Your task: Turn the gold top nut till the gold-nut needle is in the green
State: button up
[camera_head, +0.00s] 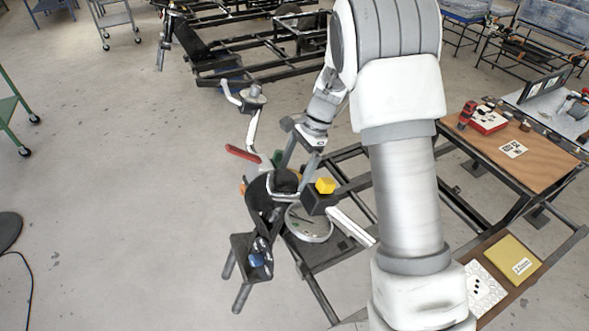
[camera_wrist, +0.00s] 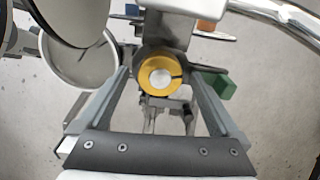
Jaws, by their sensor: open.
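The gold top nut (camera_wrist: 148,66) shows in the wrist view as a gold ring around a pale centre, with a dark slot at its right. My gripper (camera_wrist: 160,77) is open, with one finger on each side of the nut and a visible gap to both. In the head view my gripper (camera_head: 296,170) points down over the suspension assembly (camera_head: 262,200), and the nut cannot be made out there. A round white dial (camera_head: 309,226) sits beside the assembly; a pale round face (camera_wrist: 85,62) shows at the wrist view's left. I cannot read a needle or green zone.
A yellow block (camera_head: 325,186) sits on a dark box right of my gripper. A green block (camera_wrist: 222,86) is close to the right finger. A wooden-topped bench (camera_head: 535,150) stands at the right; the floor at left is mostly clear.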

jog(key=c, duration=1.4)
